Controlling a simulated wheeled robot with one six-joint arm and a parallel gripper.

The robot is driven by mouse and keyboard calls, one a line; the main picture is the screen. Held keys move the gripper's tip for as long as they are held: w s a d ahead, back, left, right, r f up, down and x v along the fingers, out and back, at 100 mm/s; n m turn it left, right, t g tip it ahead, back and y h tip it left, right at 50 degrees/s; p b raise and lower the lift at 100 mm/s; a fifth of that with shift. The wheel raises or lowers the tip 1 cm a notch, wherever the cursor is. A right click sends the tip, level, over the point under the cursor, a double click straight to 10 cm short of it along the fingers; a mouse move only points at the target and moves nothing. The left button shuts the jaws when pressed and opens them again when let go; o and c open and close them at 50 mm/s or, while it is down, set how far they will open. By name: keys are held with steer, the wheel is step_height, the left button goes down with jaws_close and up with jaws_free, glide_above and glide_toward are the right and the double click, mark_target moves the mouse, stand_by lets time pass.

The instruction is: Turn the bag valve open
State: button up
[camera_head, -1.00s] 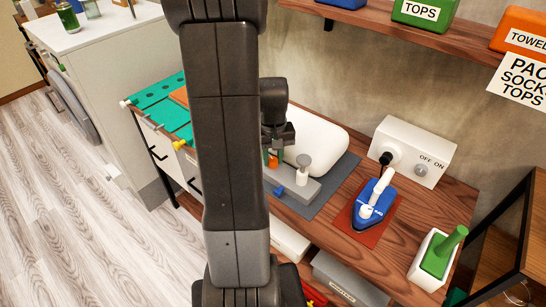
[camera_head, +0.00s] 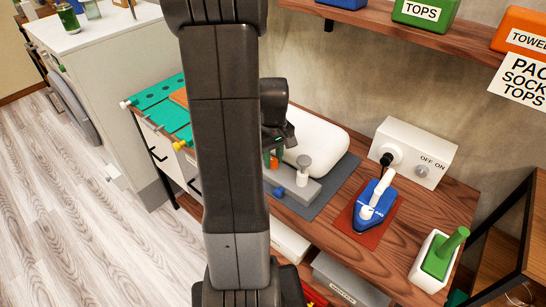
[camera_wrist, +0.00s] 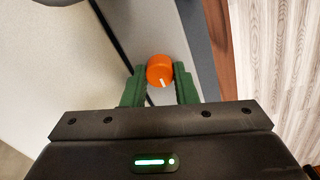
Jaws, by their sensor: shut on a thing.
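The valve is an orange round knob with a short white mark, seen in the wrist view (camera_wrist: 159,68) between the two green fingers. In the head view a little of its orange (camera_head: 274,162) shows below my gripper (camera_head: 275,150). In the wrist view my gripper (camera_wrist: 159,78) is shut on the knob, one finger on each side. The white mark points toward the palm, slightly right. The white rounded bag (camera_head: 322,140) lies behind the knob on a grey mat. My own arm column hides part of the bench left of the knob.
A grey block with a white-and-grey post (camera_head: 303,174) and a blue knob (camera_head: 279,191) stand close by. A blue iron (camera_head: 371,210) sits on a red mat to the right. A white switch box (camera_head: 413,150) stands behind it. A shelf (camera_head: 375,22) hangs above.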

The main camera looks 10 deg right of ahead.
steer(key=o, duration=1)
